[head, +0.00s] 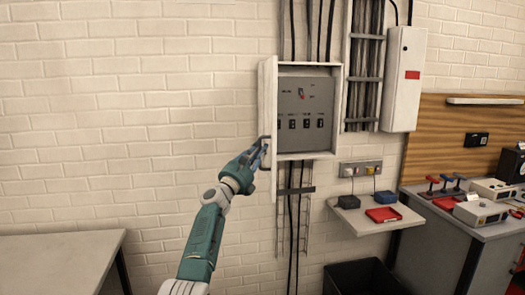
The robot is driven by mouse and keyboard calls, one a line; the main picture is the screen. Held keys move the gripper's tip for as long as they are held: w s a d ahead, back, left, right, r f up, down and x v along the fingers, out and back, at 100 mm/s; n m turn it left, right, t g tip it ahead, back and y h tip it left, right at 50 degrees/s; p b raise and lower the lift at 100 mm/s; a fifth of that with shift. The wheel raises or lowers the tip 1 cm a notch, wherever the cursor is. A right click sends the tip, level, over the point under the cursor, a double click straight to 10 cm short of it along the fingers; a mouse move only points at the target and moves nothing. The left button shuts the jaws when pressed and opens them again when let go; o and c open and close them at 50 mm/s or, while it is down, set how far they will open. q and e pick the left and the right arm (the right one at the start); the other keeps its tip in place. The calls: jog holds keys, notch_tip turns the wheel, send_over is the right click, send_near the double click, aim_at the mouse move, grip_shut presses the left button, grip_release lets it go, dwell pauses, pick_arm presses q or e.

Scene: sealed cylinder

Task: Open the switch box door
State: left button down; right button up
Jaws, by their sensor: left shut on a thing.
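The switch box (337,108) hangs on the white brick wall, a little right of centre. Its door (267,100) is hinged on the left and stands swung out, so the grey panel (303,95) with a red switch and several black switches shows inside. My left gripper (262,150) is at the lower part of the door and is shut on the door's dark handle (264,158). The fingers partly hide the handle. My right gripper is not in view.
A taller white cabinet (404,80) and cable runs (366,60) are right of the box. A small shelf (372,220) with a red tray (383,214) is below right, above a black bin (362,277). Grey worktops stand at the left (60,262) and right.

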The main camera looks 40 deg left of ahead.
pick_arm(q)
jog(key=shift+s+a, duration=0.2)
jog(key=c, duration=1.9)
grip_release()
jog(key=shift+c, duration=0.2)
jog(key=shift+w+d, duration=0.1)
jog(key=shift+d, duration=0.05)
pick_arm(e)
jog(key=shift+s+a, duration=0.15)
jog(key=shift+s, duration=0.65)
pick_arm(q)
jog(key=v, duration=1.2)
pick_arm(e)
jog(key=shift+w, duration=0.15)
